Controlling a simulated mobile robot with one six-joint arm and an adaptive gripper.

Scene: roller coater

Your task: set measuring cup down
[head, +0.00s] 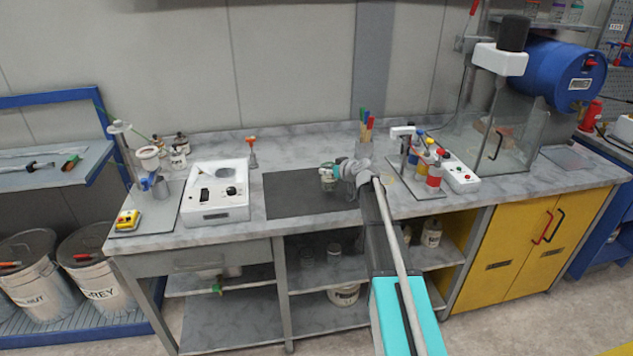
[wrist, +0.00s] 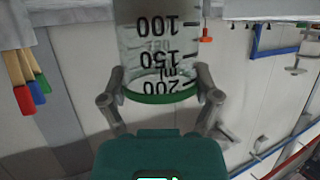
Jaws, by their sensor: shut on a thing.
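The measuring cup (wrist: 160,45) is clear, with black marks for 100, 150 and 200 mL and a green rim. My gripper (wrist: 160,85) is shut on it, one finger on each side close to the green rim. In the head view the cup (head: 328,183) shows small at the left of my gripper (head: 334,173), over the dark mat (head: 290,197) on the bench. Its base is out of the wrist view. I cannot tell whether the base touches the mat.
A white instrument (head: 215,195) stands left of the mat, beside a yellow device (head: 127,220). Behind my gripper is a holder with brushes (head: 366,135). Right of my arm is a stand with colored bottles (head: 425,165). The mat's left part is clear.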

